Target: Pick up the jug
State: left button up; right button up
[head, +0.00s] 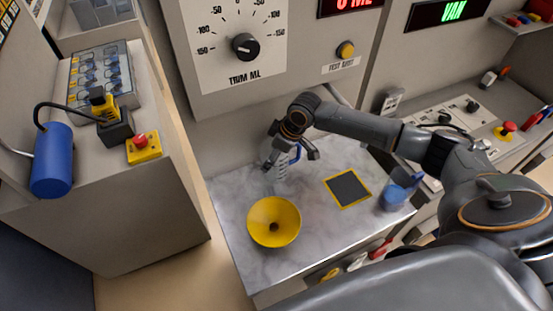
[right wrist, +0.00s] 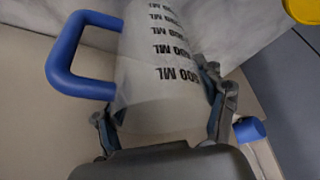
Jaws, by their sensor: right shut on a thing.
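The jug (head: 281,171) is clear with a blue handle and stands near the back of the marbled counter (head: 310,235), left of a dark pad. In the right wrist view the jug (right wrist: 162,75) fills the middle, with black ML markings and its blue handle on the left. My right gripper (head: 289,150) reaches over it from the right and is shut on the jug body. Its fingers (right wrist: 163,115) lie on either side of the jug. The arm hides part of the jug; I cannot tell if its base touches the counter. My left gripper is not in view.
A yellow funnel (head: 262,213) is at the counter's left front. A dark pad with a yellow border (head: 348,188) lies to the right. A blue container (head: 395,197) is at the right edge. A panel with a TRIM ML dial (head: 245,47) rises behind.

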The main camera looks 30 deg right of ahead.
jog(key=s+a+r+m+h+b, duration=0.1)
jog(key=s+a+r+m+b, duration=0.2)
jog(key=r, duration=0.3)
jog(key=s+a+r+m+t+h+b, duration=0.1)
jog(key=s+a+r+m+h+b, duration=0.1)
jog(key=s+r+m, duration=0.3)
jog(key=shift+s+a+r+b, duration=0.7)
jog(key=shift+a+r+b, duration=0.15)
jog(key=shift+b, duration=0.05)
dwell(0.3)
dwell(0.7)
